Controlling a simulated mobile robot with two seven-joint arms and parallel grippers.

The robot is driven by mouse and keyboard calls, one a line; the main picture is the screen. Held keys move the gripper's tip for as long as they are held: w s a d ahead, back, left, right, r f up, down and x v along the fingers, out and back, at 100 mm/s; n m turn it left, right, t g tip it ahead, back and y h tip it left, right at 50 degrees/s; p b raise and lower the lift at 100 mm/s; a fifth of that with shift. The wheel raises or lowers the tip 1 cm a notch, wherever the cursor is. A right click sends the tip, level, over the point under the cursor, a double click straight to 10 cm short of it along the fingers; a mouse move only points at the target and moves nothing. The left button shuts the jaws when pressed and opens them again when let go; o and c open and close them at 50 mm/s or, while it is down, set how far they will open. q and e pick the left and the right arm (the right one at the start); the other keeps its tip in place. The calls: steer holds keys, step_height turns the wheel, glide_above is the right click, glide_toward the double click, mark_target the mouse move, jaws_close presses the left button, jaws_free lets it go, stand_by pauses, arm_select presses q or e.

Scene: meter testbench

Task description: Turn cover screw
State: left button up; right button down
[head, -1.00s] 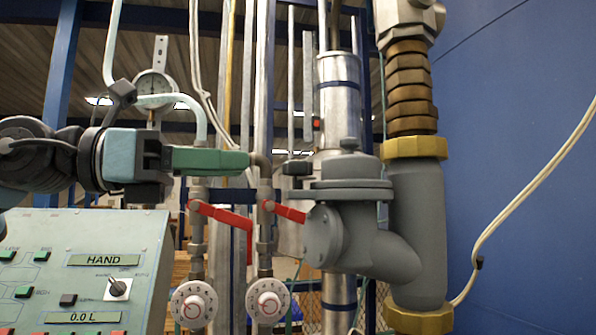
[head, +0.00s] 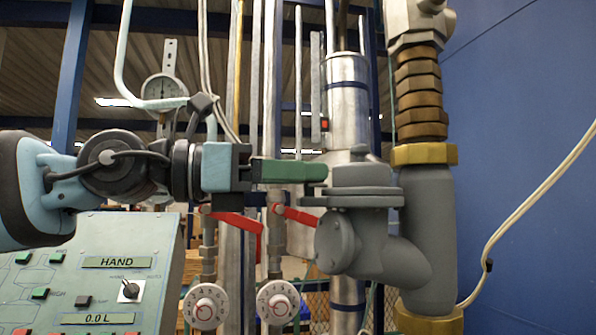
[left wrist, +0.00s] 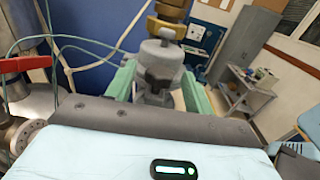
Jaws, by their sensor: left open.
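The grey meter body (head: 365,225) has a round cover (head: 362,177) on top. My left gripper (head: 322,171), with green fingers, reaches in from the left. Its tips are just left of the cover, slightly below the screw's height. In the left wrist view the open fingers (left wrist: 157,86) stand on either side of the screw, with nothing gripped. My right gripper is not in view.
Brass fittings (head: 422,95) and a thick grey vertical pipe (head: 430,240) stand right of the meter. Red valve levers (head: 238,220) and white dials (head: 206,306) are below my left gripper. A control panel (head: 90,275) is at lower left. A blue wall (head: 530,120) is on the right.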

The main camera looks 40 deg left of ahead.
arm_select(q)
steer(key=shift+w+d, duration=0.2)
steer(key=shift+w, duration=0.05)
steer(key=c, duration=1)
steer(key=shift+o, duration=0.2)
steer(key=shift+w+h, duration=0.1)
steer(key=shift+h, duration=0.2)
